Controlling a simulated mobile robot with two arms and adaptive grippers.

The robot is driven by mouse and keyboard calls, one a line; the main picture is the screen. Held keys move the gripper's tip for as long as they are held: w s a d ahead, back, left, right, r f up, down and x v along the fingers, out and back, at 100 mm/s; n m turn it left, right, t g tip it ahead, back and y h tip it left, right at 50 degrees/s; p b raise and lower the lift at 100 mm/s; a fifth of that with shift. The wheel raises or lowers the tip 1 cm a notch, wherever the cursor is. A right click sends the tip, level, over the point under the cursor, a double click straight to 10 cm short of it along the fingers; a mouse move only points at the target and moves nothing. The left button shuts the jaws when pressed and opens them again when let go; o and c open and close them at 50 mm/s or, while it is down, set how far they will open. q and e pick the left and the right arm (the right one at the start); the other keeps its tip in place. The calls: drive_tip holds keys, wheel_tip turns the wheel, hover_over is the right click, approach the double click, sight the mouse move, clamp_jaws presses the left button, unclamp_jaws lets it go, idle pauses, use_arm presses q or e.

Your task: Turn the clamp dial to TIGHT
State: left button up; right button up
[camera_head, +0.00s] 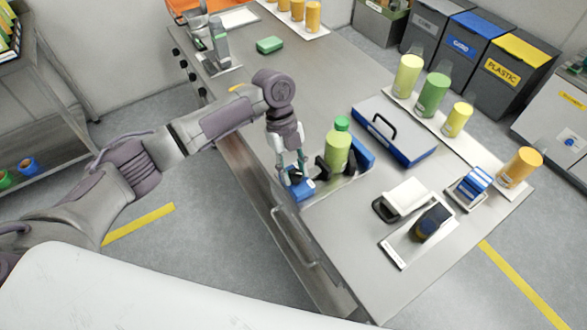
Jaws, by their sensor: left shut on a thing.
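The clamp (361,177) stands at the table's near edge, with dark jaws around a light green bottle (338,150). The bottle stands upright. A blue dial (302,191) is on the clamp's left side, near the table edge. My left gripper (293,178) reaches down from above and is shut on the blue dial. Its fingers cover part of the dial, and any TIGHT marking on it is too small to read. My right gripper is not in view.
A blue and grey case (395,132) with a black handle lies behind the clamp. A white tray (397,92) holds green and yellow containers. A dark device (432,221) and a white block (406,196) lie at the right. The table's middle (320,75) is largely clear.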

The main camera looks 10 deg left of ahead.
use_arm(q)
drive_tip(key=o, duration=1.1)
drive_tip(key=shift+o, duration=0.2)
drive_tip(key=shift+r, duration=0.1)
drive_tip(key=v, duration=1.2)
drive_tip(key=shift+s, duration=0.2)
